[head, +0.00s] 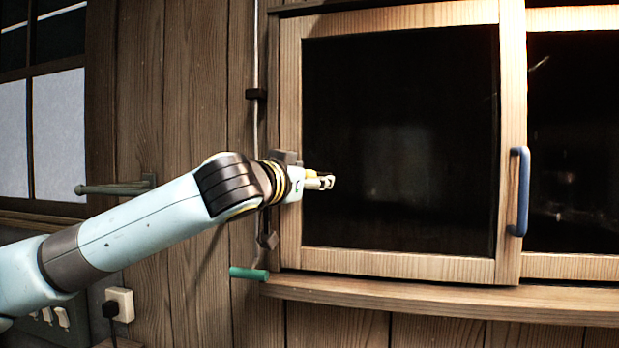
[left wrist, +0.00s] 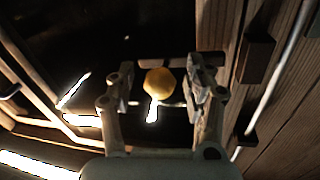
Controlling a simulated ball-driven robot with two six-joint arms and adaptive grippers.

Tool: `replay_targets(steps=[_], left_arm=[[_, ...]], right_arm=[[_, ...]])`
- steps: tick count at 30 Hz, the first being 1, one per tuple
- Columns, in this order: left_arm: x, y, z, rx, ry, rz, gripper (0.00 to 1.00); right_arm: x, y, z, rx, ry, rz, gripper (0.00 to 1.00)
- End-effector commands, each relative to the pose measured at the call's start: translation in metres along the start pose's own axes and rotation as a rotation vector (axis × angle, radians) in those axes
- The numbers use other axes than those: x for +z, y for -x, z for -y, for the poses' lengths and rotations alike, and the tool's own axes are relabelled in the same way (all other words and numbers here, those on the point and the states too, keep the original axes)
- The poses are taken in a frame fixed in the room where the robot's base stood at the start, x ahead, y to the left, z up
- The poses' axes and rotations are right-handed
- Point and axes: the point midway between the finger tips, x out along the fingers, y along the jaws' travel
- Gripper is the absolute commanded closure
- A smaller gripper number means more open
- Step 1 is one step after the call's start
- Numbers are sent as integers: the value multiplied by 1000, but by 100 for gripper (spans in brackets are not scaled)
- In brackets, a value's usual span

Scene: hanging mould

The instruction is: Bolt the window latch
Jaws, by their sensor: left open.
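A sliding window in a light wooden frame (head: 400,262) fills the right of the head view. My left gripper (head: 322,181) is in front of its left pane, near the left frame post. In the left wrist view the gripper (left wrist: 156,88) is open, and a round yellow knob (left wrist: 159,82) shows between its fingers. I cannot tell whether they touch it. A thin vertical rod (head: 256,50) runs down the wall left of the window, with a green handle (head: 248,273) at its lower end. I cannot tell which part is the latch. My right gripper is out of view.
A blue pull handle (head: 519,190) is on the window's middle post. A wooden sill (head: 430,298) juts out below. A dark bracket (head: 256,94) holds the rod. A grey bar (head: 112,188) sticks out from the wall at left, above a socket with a plug (head: 119,303).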

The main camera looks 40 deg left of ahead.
Motion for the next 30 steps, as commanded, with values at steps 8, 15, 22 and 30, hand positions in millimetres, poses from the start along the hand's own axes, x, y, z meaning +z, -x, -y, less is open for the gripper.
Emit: replay_targets(steps=[8, 15, 22, 30], left_arm=[[0, -2, 0, 1, -1, 0, 47], [1, -2, 0, 1, 0, 1, 73], [1, -2, 0, 0, 0, 1, 100], [1, -2, 0, 1, 0, 2, 100]], right_arm=[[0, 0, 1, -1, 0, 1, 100], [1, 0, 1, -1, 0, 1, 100], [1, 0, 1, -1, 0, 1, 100], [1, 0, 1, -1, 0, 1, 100]])
